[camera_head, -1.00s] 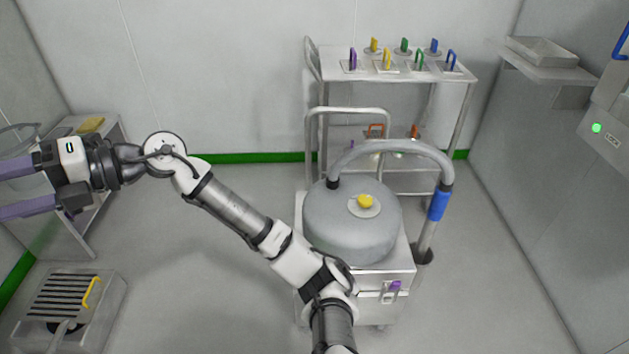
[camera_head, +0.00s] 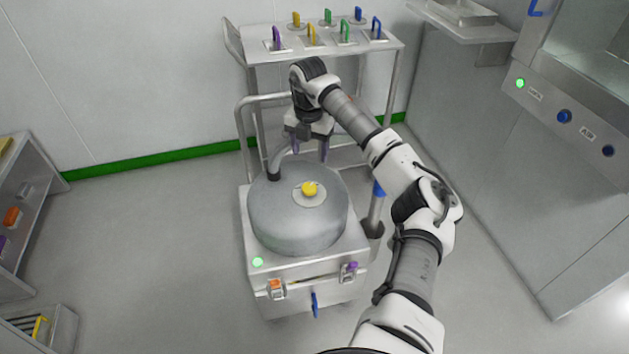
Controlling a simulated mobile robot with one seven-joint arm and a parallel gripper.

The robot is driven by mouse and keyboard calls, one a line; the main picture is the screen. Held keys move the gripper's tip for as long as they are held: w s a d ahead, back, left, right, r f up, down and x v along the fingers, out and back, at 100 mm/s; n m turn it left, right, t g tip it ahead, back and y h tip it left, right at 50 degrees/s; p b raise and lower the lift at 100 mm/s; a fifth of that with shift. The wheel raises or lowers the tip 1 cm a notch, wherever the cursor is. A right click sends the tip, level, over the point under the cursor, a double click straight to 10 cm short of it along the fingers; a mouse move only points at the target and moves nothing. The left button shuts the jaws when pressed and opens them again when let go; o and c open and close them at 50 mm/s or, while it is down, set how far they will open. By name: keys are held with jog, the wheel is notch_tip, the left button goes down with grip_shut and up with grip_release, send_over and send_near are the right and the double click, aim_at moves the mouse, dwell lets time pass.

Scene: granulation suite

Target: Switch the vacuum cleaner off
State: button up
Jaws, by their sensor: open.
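The vacuum cleaner (camera_head: 290,218) is a grey drum on a metal wheeled cart in the middle of the view. A yellow knob (camera_head: 309,188) sits on a round plate on its lid. A green light (camera_head: 258,262) shows at the front left corner of the cart top. The front has an orange latch (camera_head: 276,287), a purple latch (camera_head: 350,269) and a blue lever (camera_head: 315,303) hanging low. My gripper (camera_head: 309,152) is open and empty, with purple fingers pointing down over the rear of the drum, behind the knob. The gripper and arm hide much of the hose.
A steel trolley (camera_head: 262,59) behind carries several coloured handles on its top. A cabinet at right has a panel with a green light (camera_head: 520,84) and blue buttons. A shelf unit (camera_head: 22,200) stands at left. The floor left of the vacuum is clear.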

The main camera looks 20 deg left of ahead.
aim_at(309, 187)
notch_tip(309, 187, down, 13)
jog(key=shift+s+a+p, duration=0.1)
jog(key=shift+p, duration=0.85)
jog(key=c, duration=1)
